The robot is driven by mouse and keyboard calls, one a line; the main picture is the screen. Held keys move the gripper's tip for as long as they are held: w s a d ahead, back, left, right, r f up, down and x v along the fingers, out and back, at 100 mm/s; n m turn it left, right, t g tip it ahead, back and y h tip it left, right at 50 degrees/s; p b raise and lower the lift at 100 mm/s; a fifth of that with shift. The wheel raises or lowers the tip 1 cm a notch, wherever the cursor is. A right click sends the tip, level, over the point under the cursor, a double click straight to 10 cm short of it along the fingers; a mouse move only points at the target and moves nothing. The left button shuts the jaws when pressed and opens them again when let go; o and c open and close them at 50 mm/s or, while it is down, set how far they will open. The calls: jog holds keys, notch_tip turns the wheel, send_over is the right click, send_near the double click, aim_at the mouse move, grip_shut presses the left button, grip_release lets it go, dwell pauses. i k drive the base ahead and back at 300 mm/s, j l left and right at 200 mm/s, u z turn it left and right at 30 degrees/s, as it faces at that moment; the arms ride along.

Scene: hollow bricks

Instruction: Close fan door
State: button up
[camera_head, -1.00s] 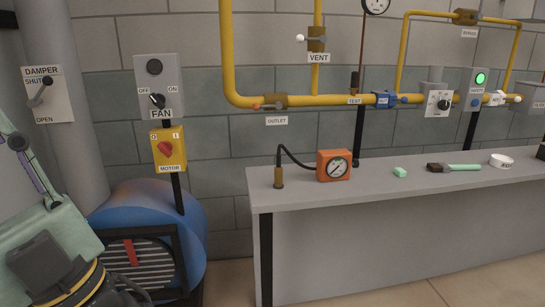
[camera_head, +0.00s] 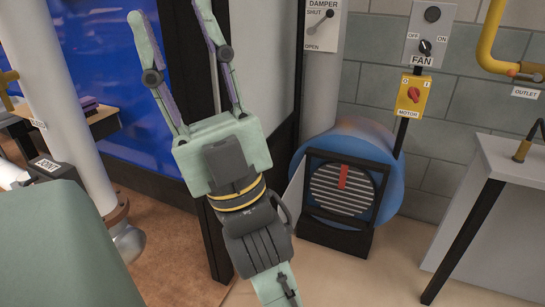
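The fan is a blue round housing (camera_head: 383,165) on the floor against the wall. Its front is a square black frame around a round slatted grille (camera_head: 341,203) with a red bar on it. A pale flat panel (camera_head: 293,192) stands out at the left edge of this frame, like a door swung outward. Its lower part is partly hidden behind my arm. My gripper (camera_head: 172,12) points up to the left of the fan, with its two fingers spread apart and nothing between them. It looks clear of the fan and the panel.
The fan switch (camera_head: 425,46) and yellow motor box (camera_head: 413,95) are above the fan. The damper lever plate (camera_head: 321,25) is on the duct. A grey bench (camera_head: 495,220) stands at right. A dark post (camera_head: 212,250) and white pipe (camera_head: 75,120) are at left. Floor before the fan is clear.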

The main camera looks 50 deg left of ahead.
aim_at(292, 196)
jog(key=k+j, duration=0.25)
jog(key=k+j+u, duration=0.1)
jog(key=j, duration=0.35)
jog(key=k+j, duration=0.55)
jog(key=j, duration=0.2)
jog(key=k+j+u, duration=0.1)
jog(key=j, duration=0.3)
jog(key=k+j, duration=0.3)
jog(key=i+l, duration=0.15)
jog(key=i, duration=0.2)
jog(key=i+l, duration=0.2)
jog(key=i, duration=0.15)
jog(key=i+j, duration=0.1)
jog(key=j, duration=0.25)
jog(key=i+j, duration=0.1)
jog(key=j, duration=0.2)
